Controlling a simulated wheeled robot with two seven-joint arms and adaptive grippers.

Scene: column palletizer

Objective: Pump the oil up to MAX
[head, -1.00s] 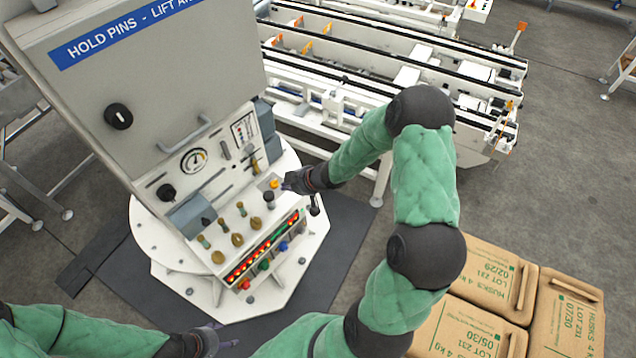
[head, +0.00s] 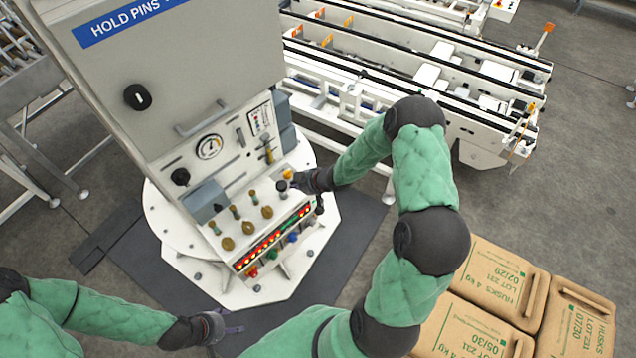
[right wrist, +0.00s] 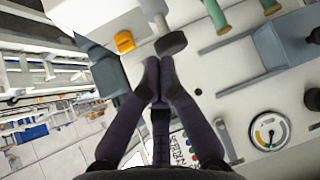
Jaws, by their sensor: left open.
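A black-capped plunger on a grey stem (right wrist: 171,44) stands on the machine's sloped control panel; it also shows in the head view (head: 283,187). My right gripper (right wrist: 159,66) has its fingers together, tips right by the black cap; I cannot tell if they touch it. In the head view the right gripper (head: 298,181) is just right of the plunger. A round dial gauge (head: 209,147) with coloured zones is on the upright face and shows in the right wrist view (right wrist: 268,131); its reading is too small to tell. My left gripper (head: 236,329) is open and empty, low in front of the machine.
A yellow-orange button (right wrist: 124,41) sits beside the plunger. Several brass-coloured knobs (head: 240,226) and a row of red and green lights (head: 272,238) are on the panel. A conveyor (head: 430,75) runs behind.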

